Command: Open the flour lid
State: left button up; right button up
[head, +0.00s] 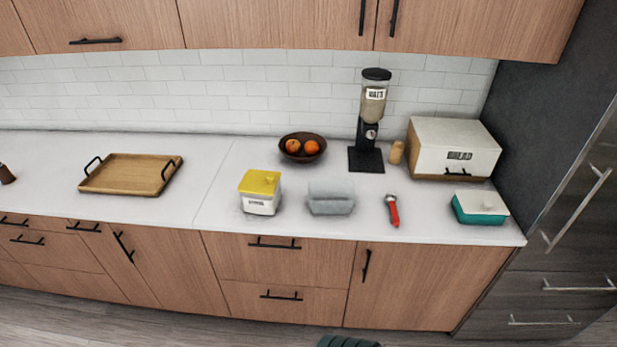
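A white box (261,206) with a yellow lid (260,183) stands near the front of the counter, left of centre.
Beside the box, to its right, is a grey container (331,198), then a red-handled tool (392,212) and a teal dish with a white lid (481,205). Behind are a fruit bowl (303,158), a dispenser (366,158) and a bread box (455,158).

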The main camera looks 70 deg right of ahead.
aim_at(260, 183)
jog(key=z, duration=1.9)
